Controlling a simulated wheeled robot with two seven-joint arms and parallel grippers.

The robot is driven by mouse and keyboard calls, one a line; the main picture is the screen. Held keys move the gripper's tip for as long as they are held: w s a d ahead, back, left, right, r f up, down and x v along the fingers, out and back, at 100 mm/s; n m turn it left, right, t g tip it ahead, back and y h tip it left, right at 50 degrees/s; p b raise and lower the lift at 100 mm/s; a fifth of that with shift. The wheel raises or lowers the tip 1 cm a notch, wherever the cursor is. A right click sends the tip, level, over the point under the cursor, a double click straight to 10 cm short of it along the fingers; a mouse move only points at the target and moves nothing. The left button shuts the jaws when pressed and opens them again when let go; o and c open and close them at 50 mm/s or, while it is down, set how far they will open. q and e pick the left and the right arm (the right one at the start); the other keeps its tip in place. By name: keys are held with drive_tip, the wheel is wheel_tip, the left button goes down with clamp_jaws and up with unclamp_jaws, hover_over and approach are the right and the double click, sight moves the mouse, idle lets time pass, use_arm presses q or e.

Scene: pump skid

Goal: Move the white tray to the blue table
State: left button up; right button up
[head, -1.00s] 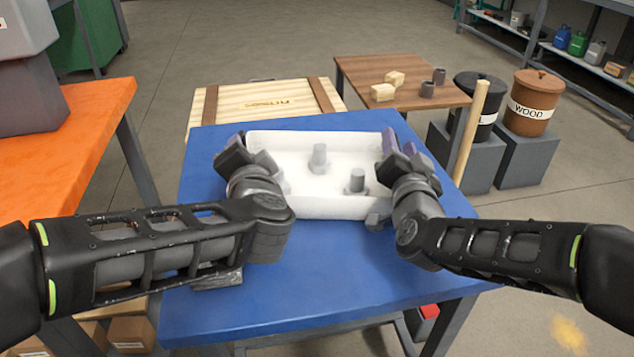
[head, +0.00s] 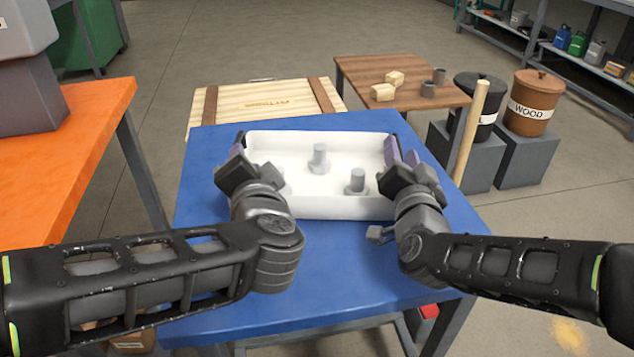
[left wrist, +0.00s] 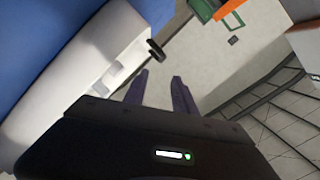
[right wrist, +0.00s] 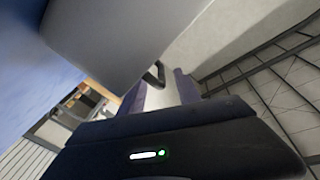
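The white tray (head: 320,207) rests on the blue table (head: 320,280), with several grey peg-like parts (head: 357,181) inside it. My left gripper (head: 238,146) is at the tray's left end and my right gripper (head: 402,148) at its right end. In the left wrist view the two fingers (left wrist: 158,85) are apart and empty, beside the tray wall (left wrist: 75,85) and its dark handle (left wrist: 155,50). In the right wrist view the fingers (right wrist: 160,88) are also apart, with a dark handle (right wrist: 153,75) near them. The tray's left inner corner is partly hidden by my left gripper.
An orange table (head: 60,190) stands at the left. Behind the blue table are a wooden crate (head: 262,102) and a brown table (head: 400,72) with small blocks and cups. Bins (head: 535,100) stand at the right. The blue table's front is clear.

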drive_tip(key=s, duration=0.4)
drive_tip(key=shift+s, duration=0.4)
drive_tip(key=shift+s, duration=0.1)
